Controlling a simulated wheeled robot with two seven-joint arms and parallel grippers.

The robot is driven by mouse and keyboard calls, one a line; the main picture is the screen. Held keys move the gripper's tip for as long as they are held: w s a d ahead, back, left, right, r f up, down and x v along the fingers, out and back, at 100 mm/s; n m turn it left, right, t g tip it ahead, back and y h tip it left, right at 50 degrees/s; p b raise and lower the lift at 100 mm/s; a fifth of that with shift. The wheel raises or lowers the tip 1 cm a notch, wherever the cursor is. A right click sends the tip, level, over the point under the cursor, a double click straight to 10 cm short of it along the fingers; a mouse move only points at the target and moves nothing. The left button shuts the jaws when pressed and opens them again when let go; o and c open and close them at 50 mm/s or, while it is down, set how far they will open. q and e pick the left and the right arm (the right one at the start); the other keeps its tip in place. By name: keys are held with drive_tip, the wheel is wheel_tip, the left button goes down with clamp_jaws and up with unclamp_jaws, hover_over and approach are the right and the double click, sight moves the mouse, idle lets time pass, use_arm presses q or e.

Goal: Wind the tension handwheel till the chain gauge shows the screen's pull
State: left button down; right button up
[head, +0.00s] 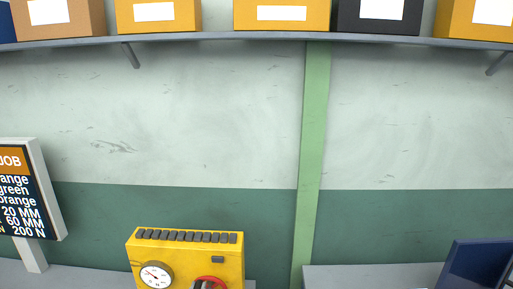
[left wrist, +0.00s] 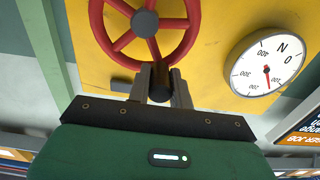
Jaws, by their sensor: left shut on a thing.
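A yellow box (head: 190,257) carries a round white chain gauge (head: 155,275) and a red handwheel (head: 211,279). In the left wrist view the handwheel (left wrist: 186,38) shows its rim, spokes and grey hub. My left gripper (left wrist: 160,80) is shut on the handwheel's dark crank knob (left wrist: 160,87) at the rim. The gauge (left wrist: 265,65) appears turned round there; its red needle points to the dial's lower edge, and I cannot read the exact value. The job screen (head: 25,190) at the left shows 200 N as its bottom line. My right gripper is not in view.
A shelf (head: 220,38) with several boxes runs along the wall above. A green post (head: 311,160) stands right of the yellow box. A dark blue bin (head: 478,264) sits on the grey bench at the lower right. The wall space above the yellow box is clear.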

sight(215, 283)
use_arm(q)
drive_tip(key=shift+s+d, duration=0.1)
drive_tip(key=shift+d, duration=0.75)
drive_tip(key=shift+s+d+f, duration=0.1)
drive_tip(key=shift+d+f, duration=0.1)
drive_tip(key=shift+d, duration=0.45)
drive_tip(key=shift+d+f, duration=0.15)
drive_tip(key=shift+d, duration=0.5)
drive_tip(key=shift+d+f, duration=0.1)
drive_tip(key=shift+d, duration=0.25)
drive_tip(key=shift+a, duration=0.1)
